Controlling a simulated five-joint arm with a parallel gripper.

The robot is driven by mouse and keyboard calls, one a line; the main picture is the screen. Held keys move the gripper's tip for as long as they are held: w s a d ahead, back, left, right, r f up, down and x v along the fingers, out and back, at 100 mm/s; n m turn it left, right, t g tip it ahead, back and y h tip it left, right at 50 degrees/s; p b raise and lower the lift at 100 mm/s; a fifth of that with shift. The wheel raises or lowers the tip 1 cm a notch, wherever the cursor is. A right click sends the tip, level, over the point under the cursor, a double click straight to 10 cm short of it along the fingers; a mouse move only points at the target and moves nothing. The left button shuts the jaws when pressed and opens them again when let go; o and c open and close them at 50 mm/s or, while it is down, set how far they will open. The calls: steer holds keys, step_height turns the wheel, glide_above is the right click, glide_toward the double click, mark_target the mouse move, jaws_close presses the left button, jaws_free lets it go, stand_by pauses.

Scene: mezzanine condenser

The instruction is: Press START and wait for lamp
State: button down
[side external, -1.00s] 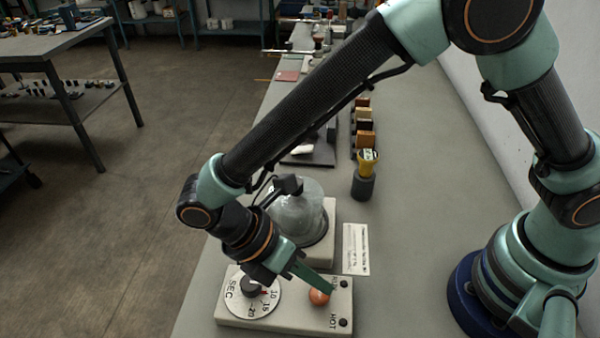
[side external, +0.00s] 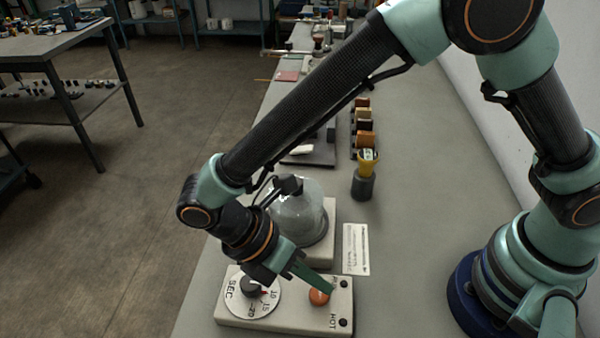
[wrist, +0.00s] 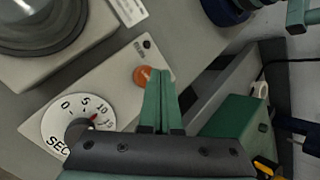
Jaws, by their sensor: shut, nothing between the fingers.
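A pale control box (side external: 285,322) stands at the front of the bench. It has an orange-red button (side external: 319,297), which also shows in the wrist view (wrist: 142,76). A white dial (side external: 250,297) marked SEC has a black knob, and its red pointer (wrist: 93,117) lies between 5 and 10 in the wrist view. Two small round lamps, one by RUN (side external: 344,283) and one by HOT (side external: 344,322), look dark. My gripper (side external: 329,289) is shut and empty, its fingertips at the button. I cannot tell whether they press it.
A glass dome (side external: 298,215) on a pale base stands just behind the box. A printed card (side external: 355,249) lies beside it. A dark cylinder with a yellow top (side external: 363,183) and several coloured blocks stand farther back. The bench right of the card is clear.

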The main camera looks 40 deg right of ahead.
mark_target(315, 293)
steer(key=shift+f, duration=0.1)
stand_by(0.5)
steer(key=shift+f, duration=0.3)
steer(key=shift+f, duration=0.65)
stand_by(0.9)
steer(key=shift+r, duration=1.05)
steer(key=shift+r, duration=0.1)
steer(key=shift+r, duration=2.45)
